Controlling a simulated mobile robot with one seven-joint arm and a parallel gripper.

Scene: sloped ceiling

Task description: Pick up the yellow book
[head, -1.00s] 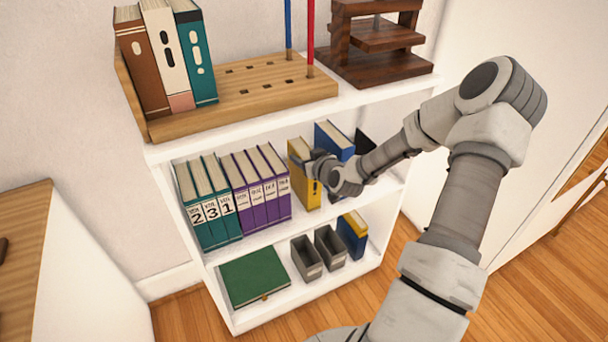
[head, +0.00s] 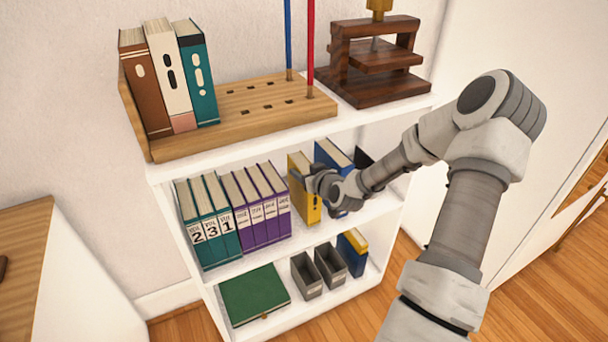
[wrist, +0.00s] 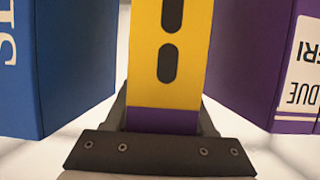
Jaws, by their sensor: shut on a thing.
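The yellow book (head: 304,190) stands upright on the middle shelf, between the purple volumes and a blue book. Its spine faces out. In the wrist view the yellow book (wrist: 169,60) shows dark oval marks and a purple band at the end nearest my gripper. My gripper (head: 316,185) is at its spine. In the wrist view my gripper (wrist: 165,125) has one finger on each side of the book, shut on it. The finger ends are partly hidden by the book.
Purple volumes (head: 262,208) stand left of the yellow book and a blue book (head: 332,154) stands right, with narrow gaps. The upper shelf board (head: 385,112) is just above. Grey bins (head: 307,279) and a green book (head: 254,294) are on the bottom shelf.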

